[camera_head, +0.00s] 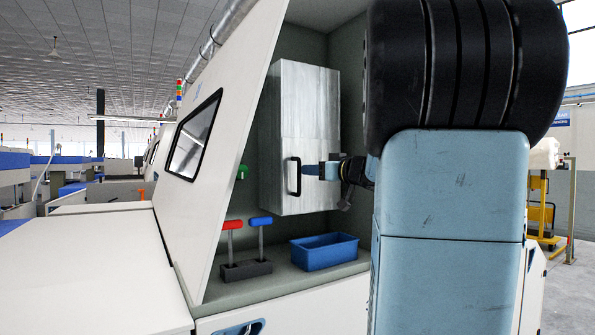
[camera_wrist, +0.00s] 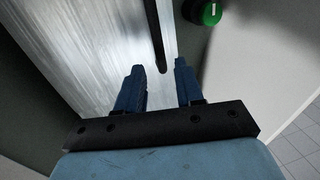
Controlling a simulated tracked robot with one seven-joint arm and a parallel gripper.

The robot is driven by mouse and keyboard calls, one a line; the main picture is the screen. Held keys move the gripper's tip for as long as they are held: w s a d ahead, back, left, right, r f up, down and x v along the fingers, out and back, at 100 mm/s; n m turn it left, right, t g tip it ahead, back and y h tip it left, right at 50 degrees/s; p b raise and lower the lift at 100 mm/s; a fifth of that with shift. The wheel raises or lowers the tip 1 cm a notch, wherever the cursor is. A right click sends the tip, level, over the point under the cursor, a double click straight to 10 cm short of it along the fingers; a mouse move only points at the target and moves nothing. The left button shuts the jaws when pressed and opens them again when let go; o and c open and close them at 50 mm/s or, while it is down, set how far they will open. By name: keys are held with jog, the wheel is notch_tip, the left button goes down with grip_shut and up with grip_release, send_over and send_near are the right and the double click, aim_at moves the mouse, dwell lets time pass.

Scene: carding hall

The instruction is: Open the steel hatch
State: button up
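The steel hatch (camera_head: 311,105) is a brushed-metal door on a box inside the machine's open bay, and it looks closed. Its black bar handle (camera_head: 294,178) stands upright on the lower part of the door. In the wrist view the handle (camera_wrist: 155,35) comes down from the top edge, its lower end between my fingertips. My gripper (camera_head: 312,170) reaches in from the right at handle height. In the wrist view its two blue fingers (camera_wrist: 160,67) are apart, one on each side of the handle. I cannot tell whether either finger touches it.
A green knob (camera_head: 242,172) sits left of the hatch. Below are red (camera_head: 232,225) and blue (camera_head: 260,221) levers and a blue bin (camera_head: 324,252). A slanted white panel with a window (camera_head: 194,135) borders the bay on the left. My arm hides the right side.

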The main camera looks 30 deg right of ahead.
aim_at(300, 169)
jog(key=x, duration=0.7)
grip_shut()
dwell(0.3)
jog(key=shift+a, duration=0.1)
